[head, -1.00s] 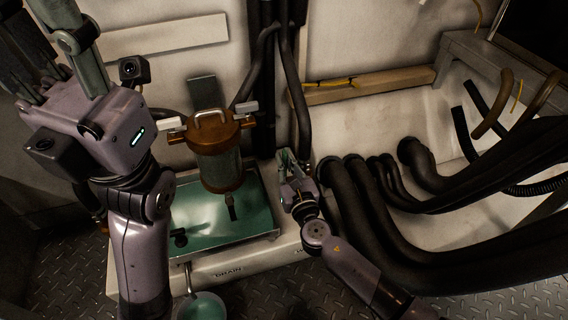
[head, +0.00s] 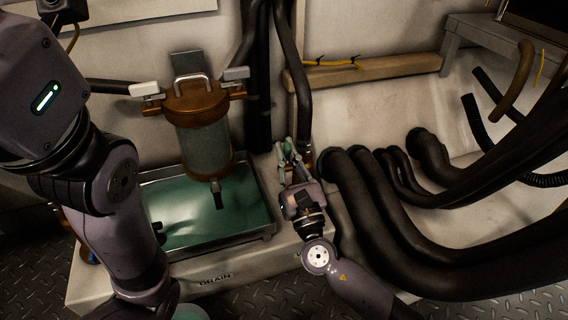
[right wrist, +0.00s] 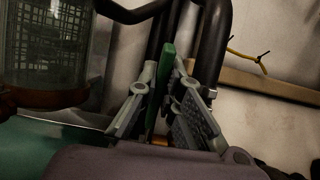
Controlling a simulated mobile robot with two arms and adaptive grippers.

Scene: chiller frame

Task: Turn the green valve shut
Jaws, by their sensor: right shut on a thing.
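The green valve handle, a narrow upright green lever (right wrist: 166,75), shows in the right wrist view between the two fingers of my right gripper (right wrist: 163,95). My right gripper is shut on it. In the head view my right gripper (head: 287,150) is at the right of the drain tray, beside the black hoses. There the fingers largely hide the handle, and the valve body is hard to make out. My left arm fills the left side of the head view, and its gripper is out of frame.
A strainer with a brown lid (head: 196,101) stands above the green-bottomed tray (head: 272,222), left of my right gripper. Thick black hoses (head: 350,185) run close on its right. A wooden beam (head: 375,70) with a yellow cable crosses the wall behind.

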